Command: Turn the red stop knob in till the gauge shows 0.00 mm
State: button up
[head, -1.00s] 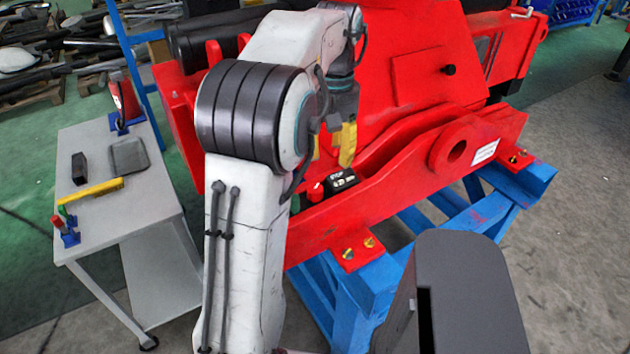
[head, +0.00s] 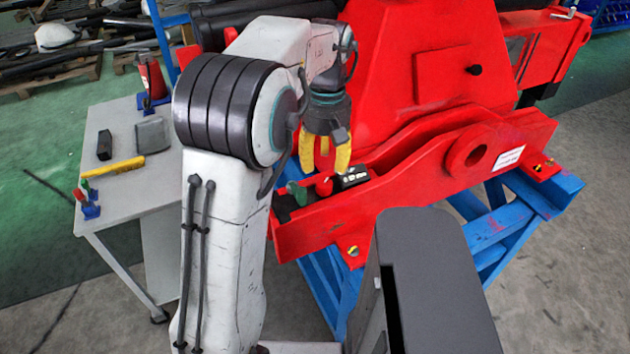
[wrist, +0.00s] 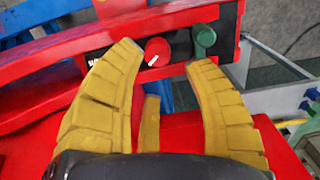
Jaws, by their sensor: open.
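The red stop knob (head: 324,186) sits on a dark panel at the lower part of the red crane frame, beside the small black gauge (head: 354,178). The gauge's reading is too small to make out. In the wrist view the red knob (wrist: 157,51) shows a white mark at its lower left edge. A green knob (wrist: 204,38) stands to its right; it also shows in the head view (head: 297,193). My gripper (head: 325,172) is open and empty, just above the knobs. In the wrist view its yellow fingertips (wrist: 165,54) frame the red knob, apart from it.
A grey table (head: 125,205) at left holds a yellow tool (head: 114,169), a black block (head: 104,145) and small knobs on blue bases. A dark box (head: 430,270) stands in front.

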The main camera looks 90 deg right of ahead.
aim_at(325, 183)
jog(key=shift+s+d+n, duration=0.1)
jog(key=shift+d+n, duration=0.15)
jog(key=shift+n, duration=0.35)
jog(key=shift+f, duration=3.7)
jog(key=c, duration=0.9)
